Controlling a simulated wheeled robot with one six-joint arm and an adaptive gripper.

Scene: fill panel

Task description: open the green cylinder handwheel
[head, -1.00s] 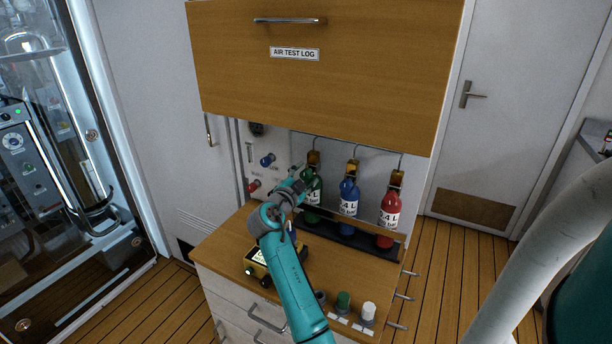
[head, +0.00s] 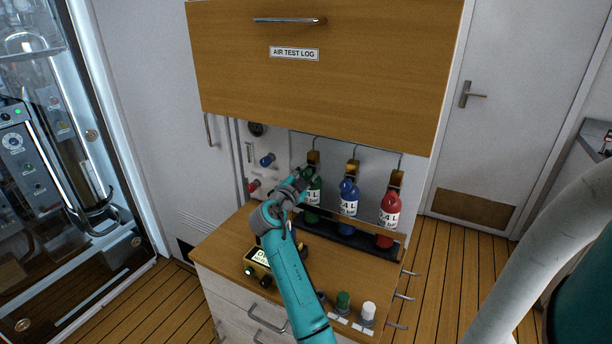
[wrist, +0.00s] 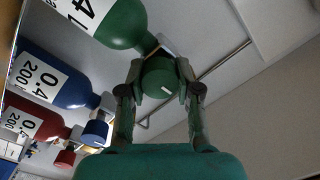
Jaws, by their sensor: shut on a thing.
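The green cylinder (head: 313,187) stands at the left of three cylinders in the rack, partly hidden behind my arm in the head view. It also shows at the top of the wrist view (wrist: 122,24). Its green handwheel (wrist: 160,78), with a small white mark, sits between my gripper's two fingers in the wrist view. My gripper (wrist: 159,82) is shut on the handwheel, one finger on each side. In the head view my gripper (head: 304,178) reaches the top of the green cylinder, and the handwheel is hard to make out there.
A blue cylinder (head: 349,197) and a red cylinder (head: 389,214) stand to the right in the dark rack. A wooden cabinet (head: 320,90) hangs above. A yellow device (head: 257,264) and knobs (head: 343,301) are on the counter. Blue and red panel knobs (head: 267,160) are at the left.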

